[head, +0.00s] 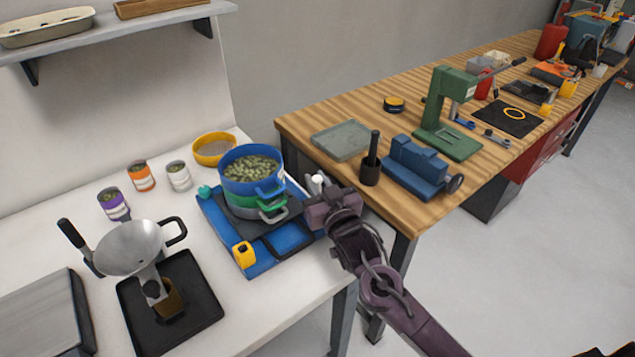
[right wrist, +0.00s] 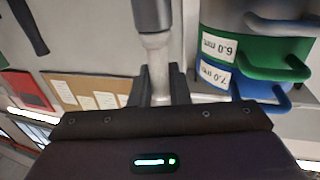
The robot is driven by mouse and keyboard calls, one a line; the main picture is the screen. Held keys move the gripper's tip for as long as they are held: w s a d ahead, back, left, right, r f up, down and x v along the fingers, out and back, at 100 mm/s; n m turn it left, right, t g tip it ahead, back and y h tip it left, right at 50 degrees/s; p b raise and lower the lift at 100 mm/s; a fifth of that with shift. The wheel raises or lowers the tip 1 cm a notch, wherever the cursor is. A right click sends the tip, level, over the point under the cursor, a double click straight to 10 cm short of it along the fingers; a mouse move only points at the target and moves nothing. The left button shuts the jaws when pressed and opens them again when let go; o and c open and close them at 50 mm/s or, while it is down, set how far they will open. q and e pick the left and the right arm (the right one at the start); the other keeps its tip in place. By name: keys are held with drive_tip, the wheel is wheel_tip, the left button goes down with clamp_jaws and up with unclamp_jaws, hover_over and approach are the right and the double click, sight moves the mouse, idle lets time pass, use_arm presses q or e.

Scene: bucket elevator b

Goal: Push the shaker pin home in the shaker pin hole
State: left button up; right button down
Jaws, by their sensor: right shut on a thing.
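The shaker is a blue base (head: 235,255) on the white bench. It carries a stack of round sieves (head: 250,180) in blue, green and grey with green seeds in the top one. My right gripper (head: 318,190) is at the right side of the shaker, shut on a pale grey pin (head: 317,180). In the right wrist view the pin (right wrist: 158,70) stands between the fingers, and its far end meets a dark grey cylinder (right wrist: 152,14). The shaker pin hole is not visible, so I cannot tell how the pin sits in it. My left gripper is not in view.
The sieve handles (head: 272,207) are close to my right gripper. A funnel (head: 130,247) and several small jars stand to the left.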

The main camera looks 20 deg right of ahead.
sight(319, 187)
drive_tip(key=shift+f, duration=0.2)
drive_tip(key=c, duration=1.3)
unclamp_jaws()
drive_tip(key=shift+s, duration=0.15)
drive_tip(key=shift+s+f, duration=0.1)
drive_tip(key=shift+s, duration=0.2)
drive_tip(key=s, duration=0.2)
drive_tip(key=s+b, duration=0.1)
drive_tip(key=s, duration=0.2)
drive_tip(key=shift+s+d+b, duration=0.25)
drive_tip(key=shift+s+b, duration=0.05)
drive_tip(key=shift+b, duration=0.05)
drive_tip(key=shift+s, duration=0.65)
